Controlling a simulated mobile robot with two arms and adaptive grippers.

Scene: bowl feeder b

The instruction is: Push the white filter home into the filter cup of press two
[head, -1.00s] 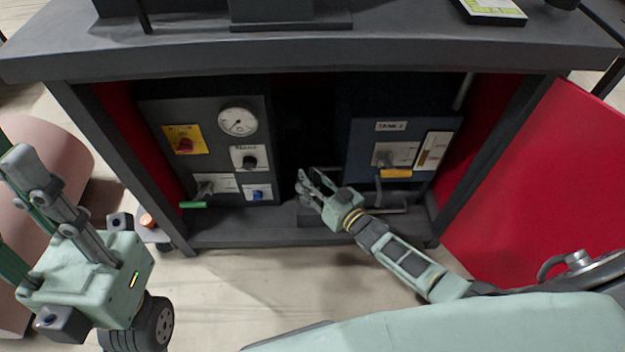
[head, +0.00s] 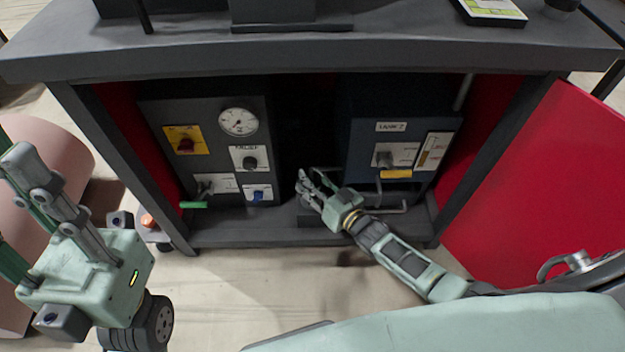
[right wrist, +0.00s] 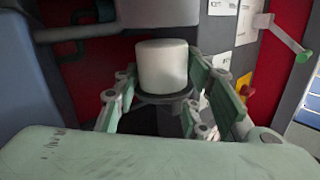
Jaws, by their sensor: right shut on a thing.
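The white filter (right wrist: 162,66) shows in the right wrist view as a short upright cylinder on a dark round base (right wrist: 163,98). My right gripper (right wrist: 160,104) has a finger on each side of it and is shut on it. A grey cylindrical part (right wrist: 158,12) is just above the filter, cut off by the frame top; I cannot tell whether they touch. In the head view my right gripper (head: 311,187) is low in the cabinet, between the two panels; the filter cannot be made out there. My left gripper (head: 22,215) is at the left edge, fingers apart, empty, partly cut off.
A grey panel (head: 213,130) with a gauge (head: 238,122) and a green-handled lever (head: 193,205) stands left. A dark blue unit (head: 361,150) with an orange-yellow handle (head: 396,174) stands right. The worktop (head: 330,62) overhangs the opening. A red door (head: 545,190) stands open right.

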